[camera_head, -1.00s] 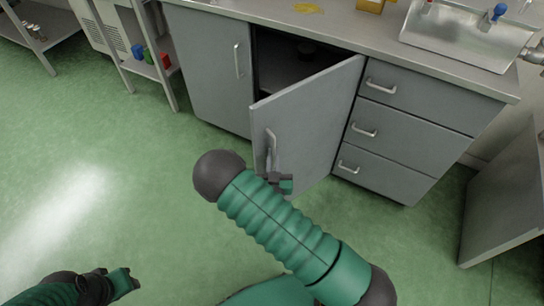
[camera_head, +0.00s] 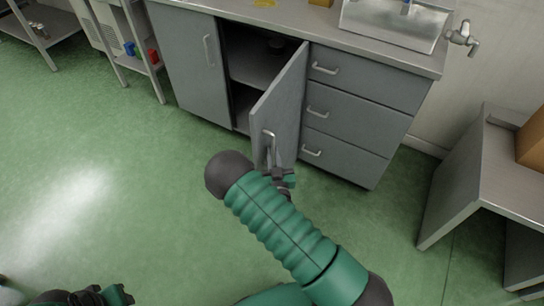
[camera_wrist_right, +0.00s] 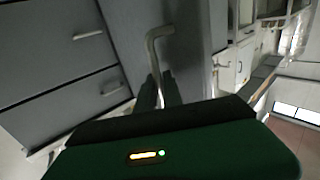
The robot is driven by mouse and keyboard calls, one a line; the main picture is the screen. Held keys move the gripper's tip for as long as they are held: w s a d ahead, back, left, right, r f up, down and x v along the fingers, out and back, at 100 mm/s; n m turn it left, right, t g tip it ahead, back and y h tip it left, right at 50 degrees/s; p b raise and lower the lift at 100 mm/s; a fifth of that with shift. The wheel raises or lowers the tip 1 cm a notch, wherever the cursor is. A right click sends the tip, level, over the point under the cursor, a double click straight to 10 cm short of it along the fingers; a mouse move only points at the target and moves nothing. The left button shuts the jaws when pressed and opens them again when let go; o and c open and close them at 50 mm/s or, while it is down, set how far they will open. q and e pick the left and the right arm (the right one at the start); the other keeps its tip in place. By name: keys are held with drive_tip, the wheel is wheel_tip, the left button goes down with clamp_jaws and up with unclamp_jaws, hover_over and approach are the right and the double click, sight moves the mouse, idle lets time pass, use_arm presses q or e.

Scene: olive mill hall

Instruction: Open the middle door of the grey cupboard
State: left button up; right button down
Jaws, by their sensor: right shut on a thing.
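The grey cupboard (camera_head: 182,68) stands at the back under a grey worktop. Its middle door (camera_head: 285,108) is swung well out, hinged on its right side beside the drawers, and the dark inside with a shelf (camera_head: 262,70) shows. The door's bar handle (camera_head: 269,138) also shows in the right wrist view (camera_wrist_right: 153,48). My right gripper (camera_head: 280,178) is shut on this handle; its fingers (camera_wrist_right: 158,92) are around the bar's lower part. My right forearm hides the floor in front. My left gripper (camera_head: 118,296) is low at the bottom left, away from the cupboard; its jaw opening is unclear.
A closed left door (camera_head: 188,65) and three closed drawers (camera_head: 355,105) flank the opening. A sink (camera_head: 395,22) is set in the worktop. A steel table (camera_head: 490,165) stands at the right, a shelf rack (camera_head: 140,50) at the left. Green floor at the left is clear.

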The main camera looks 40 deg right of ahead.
drive_tip(key=shift+d+r, duration=0.1)
drive_tip(key=c, duration=1.8)
unclamp_jaws()
drive_tip(key=shift+o, duration=0.2)
drive_tip(key=shift+d, duration=0.1)
drive_tip(key=p+v, duration=0.2)
drive_tip(key=v, duration=1.4)
drive_tip(key=shift+s+a, duration=0.2)
drive_tip(key=shift+s, duration=0.1)
